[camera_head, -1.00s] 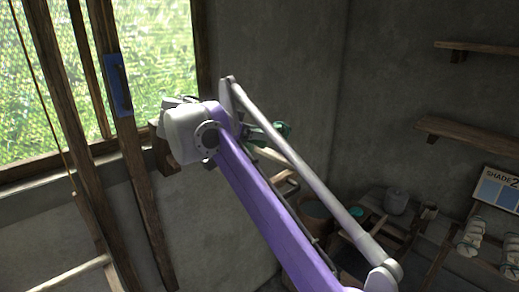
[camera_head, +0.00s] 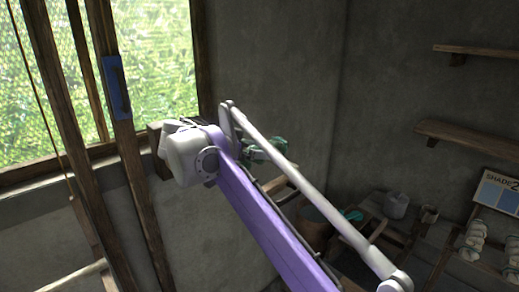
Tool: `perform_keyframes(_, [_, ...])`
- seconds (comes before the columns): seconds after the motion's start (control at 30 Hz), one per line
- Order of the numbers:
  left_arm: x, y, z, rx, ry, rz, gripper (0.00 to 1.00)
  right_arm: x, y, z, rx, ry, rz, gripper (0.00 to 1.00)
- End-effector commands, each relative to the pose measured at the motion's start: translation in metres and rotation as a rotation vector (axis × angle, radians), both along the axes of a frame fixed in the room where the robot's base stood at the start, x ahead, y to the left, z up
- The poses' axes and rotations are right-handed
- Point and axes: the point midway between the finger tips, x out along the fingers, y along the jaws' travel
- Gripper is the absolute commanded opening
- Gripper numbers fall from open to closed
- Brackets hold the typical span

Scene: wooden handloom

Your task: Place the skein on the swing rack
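A purple and grey arm of mine, which enters from the bottom right, fills the middle of the view. Its far end is a pale grey joint block near the window, and no gripper fingers show. My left gripper is not in view. A small dark green thing (camera_head: 268,149) shows partly behind the arm; I cannot tell whether it is a skein. Pale twisted skeins (camera_head: 474,241) lie on the bench at the right. I cannot make out the swing rack for certain.
Two wooden shelves (camera_head: 468,133) are on the right wall.

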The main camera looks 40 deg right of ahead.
Motion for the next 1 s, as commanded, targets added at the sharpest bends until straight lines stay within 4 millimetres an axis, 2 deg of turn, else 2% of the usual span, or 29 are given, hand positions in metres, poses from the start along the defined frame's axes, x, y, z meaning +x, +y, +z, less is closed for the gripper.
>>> perform_keyframes(0.17, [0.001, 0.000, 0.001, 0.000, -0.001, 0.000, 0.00, 0.000, 0.008, 0.006, 0.000, 0.000, 0.002, 1.00])
perform_keyframes(0.5, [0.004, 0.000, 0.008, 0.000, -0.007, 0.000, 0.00, -0.005, 0.072, 0.033, 0.000, -0.001, 0.005, 1.00])
perform_keyframes(0.7, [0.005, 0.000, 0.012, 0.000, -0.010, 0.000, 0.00, -0.008, 0.101, 0.045, 0.000, 0.000, 0.003, 1.00])
perform_keyframes(1.0, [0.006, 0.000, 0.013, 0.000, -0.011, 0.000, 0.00, -0.009, 0.111, 0.049, 0.000, 0.000, 0.000, 1.00])
